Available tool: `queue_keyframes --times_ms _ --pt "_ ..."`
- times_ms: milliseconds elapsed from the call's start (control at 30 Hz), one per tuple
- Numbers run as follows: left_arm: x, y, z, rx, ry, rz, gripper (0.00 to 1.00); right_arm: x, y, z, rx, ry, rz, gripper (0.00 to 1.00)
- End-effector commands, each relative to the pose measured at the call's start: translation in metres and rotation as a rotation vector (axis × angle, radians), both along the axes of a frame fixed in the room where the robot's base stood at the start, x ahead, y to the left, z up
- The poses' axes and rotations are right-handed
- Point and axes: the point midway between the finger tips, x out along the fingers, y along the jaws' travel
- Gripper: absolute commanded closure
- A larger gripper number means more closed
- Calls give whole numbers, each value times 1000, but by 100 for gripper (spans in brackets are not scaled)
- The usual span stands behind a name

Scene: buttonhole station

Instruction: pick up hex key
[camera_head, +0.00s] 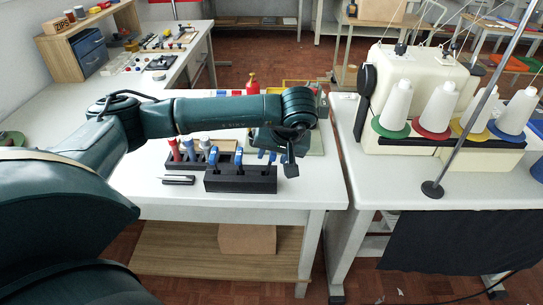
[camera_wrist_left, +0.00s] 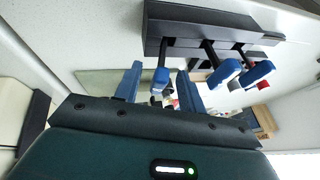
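A black holder block (camera_head: 240,182) stands near the front of the white table, with blue-handled hex keys upright in it. In the head view I make out the left hex key (camera_head: 213,156) and the middle hex key (camera_head: 238,158). The left wrist view shows three handles, the nearest hex key (camera_wrist_left: 161,82) between my fingers. My left gripper (camera_head: 267,155) is over the block's right end, pointing down. In the left wrist view my left gripper (camera_wrist_left: 160,88) is open, its two blue fingers apart; I cannot tell whether they touch the handle. My right gripper is not in view.
A rack with red and grey bottles (camera_head: 188,150) stands just left of the block. A dark pen-like tool (camera_head: 178,180) lies on the table (camera_head: 160,206). A sewing machine (camera_head: 420,90) with thread cones stands on the right table. A red bottle (camera_head: 252,84) is behind my arm.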

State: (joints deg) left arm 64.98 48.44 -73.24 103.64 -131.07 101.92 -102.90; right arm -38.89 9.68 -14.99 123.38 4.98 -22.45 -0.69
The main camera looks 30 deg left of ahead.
Motion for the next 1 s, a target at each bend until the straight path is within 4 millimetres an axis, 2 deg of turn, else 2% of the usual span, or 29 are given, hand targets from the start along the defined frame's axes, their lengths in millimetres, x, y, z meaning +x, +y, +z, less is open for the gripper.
queue_keyframes --times_ms 100,200,433,900,1000 --pt "3 7 -14 0 2 3 60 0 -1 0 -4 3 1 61" --pt "5 9 -20 0 0 2 60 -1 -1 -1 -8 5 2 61" --pt "5 9 -21 0 0 1 61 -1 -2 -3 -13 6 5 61" --pt "5 9 -20 -1 -1 1 99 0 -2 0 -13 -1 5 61" --pt "5 9 -20 -1 -1 1 100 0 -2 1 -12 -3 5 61"
